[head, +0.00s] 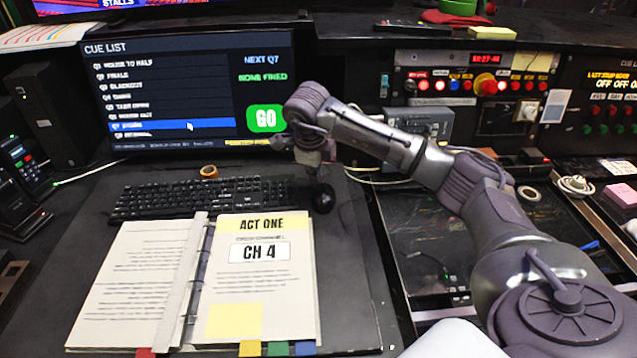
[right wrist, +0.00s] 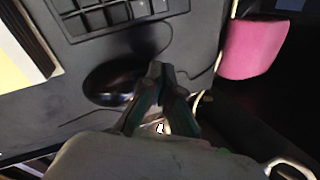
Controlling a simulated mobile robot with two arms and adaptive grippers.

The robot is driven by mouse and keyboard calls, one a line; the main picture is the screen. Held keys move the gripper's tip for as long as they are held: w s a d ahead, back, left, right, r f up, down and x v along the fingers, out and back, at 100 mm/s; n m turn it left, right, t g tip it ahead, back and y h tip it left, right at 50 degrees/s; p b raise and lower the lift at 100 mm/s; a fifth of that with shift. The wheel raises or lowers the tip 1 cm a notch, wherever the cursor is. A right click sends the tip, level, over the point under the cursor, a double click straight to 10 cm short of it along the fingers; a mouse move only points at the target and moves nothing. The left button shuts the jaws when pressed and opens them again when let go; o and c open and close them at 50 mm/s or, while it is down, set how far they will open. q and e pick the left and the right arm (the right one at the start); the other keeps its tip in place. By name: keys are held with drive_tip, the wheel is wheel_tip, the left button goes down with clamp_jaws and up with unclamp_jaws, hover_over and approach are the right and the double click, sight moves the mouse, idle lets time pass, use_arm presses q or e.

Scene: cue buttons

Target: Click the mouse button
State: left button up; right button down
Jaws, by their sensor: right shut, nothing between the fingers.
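A black computer mouse (head: 322,199) lies on the desk at the right end of the keyboard, partly hidden by my right gripper. In the right wrist view the mouse (right wrist: 108,84) is a dark glossy oval left of the fingertips. My right gripper (head: 318,172) points down, just above or beside the mouse. In the right wrist view its fingers (right wrist: 158,74) come together with nothing between them; their tips are close to the mouse's right side. I cannot tell whether they touch it. My left gripper is not in view.
A monitor (head: 180,85) shows a cue list with one row highlighted, a cursor on it and a green GO. A black keyboard (head: 205,196) lies below it. An open binder (head: 195,290) reading CH 4 covers the front desk. A button panel (head: 470,85) stands at right.

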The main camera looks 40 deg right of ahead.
drive_tip(key=shift+w+r+p, duration=0.35)
drive_tip(key=shift+r+p, duration=0.05)
drive_tip(key=shift+r, duration=0.2)
idle(0.3)
drive_tip(key=w+r+p, duration=0.1)
drive_tip(key=r+p, duration=0.1)
drive_tip(key=r, duration=0.1)
drive_tip(key=shift+w, duration=0.4)
drive_tip(key=shift+w+r+p, duration=0.35)
drive_tip(key=shift+w+r, duration=0.15)
drive_tip(key=shift+r, duration=0.1)
